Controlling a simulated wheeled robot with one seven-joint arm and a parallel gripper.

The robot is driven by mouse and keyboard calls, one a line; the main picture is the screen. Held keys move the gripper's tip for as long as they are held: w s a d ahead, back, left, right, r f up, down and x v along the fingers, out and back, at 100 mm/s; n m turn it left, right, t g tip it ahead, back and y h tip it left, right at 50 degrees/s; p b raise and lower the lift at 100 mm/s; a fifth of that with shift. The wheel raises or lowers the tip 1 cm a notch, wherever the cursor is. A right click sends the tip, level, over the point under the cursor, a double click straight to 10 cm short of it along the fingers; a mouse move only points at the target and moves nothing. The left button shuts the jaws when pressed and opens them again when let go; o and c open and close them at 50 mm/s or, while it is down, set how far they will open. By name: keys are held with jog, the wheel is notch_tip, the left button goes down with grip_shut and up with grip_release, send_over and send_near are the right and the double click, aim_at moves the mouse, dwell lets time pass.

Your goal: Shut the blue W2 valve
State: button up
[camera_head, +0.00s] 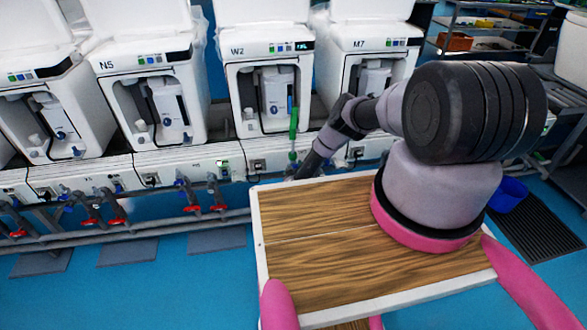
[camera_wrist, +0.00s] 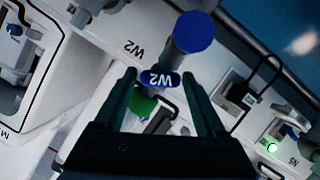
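The blue W2 valve handle (camera_wrist: 160,79), marked W2, shows in the wrist view just between and at the tips of my gripper's (camera_wrist: 159,75) two dark fingers. The fingers are apart, one on each side of it; I cannot tell whether either touches it. A grey stem with a round blue end (camera_wrist: 194,31) rises beside the handle. A green part (camera_wrist: 144,103) lies below it, between the fingers. In the head view, the white W2 machine (camera_head: 237,70) stands at the back centre. My arm reaches down in front of its base, and the valve handle cannot be made out there.
Machine N5 (camera_head: 118,70) stands to the left and M7 (camera_head: 345,48) to the right. Red-handled valves (camera_head: 92,222) line the pipe at lower left. A wooden-topped surface (camera_head: 330,235) lies below my arm. A blue bin (camera_head: 508,194) sits at right; blue floor is open at lower left.

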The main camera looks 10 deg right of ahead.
jog(key=c, duration=0.9)
jog(key=shift+c, duration=0.2)
jog(key=shift+d+m+y, duration=0.15)
jog(key=shift+m+y, duration=1.15)
jog(key=shift+m, duration=0.6)
jog(key=o, duration=1.4)
jog(key=shift+c, duration=0.2)
jog(key=shift+s+r, duration=0.1)
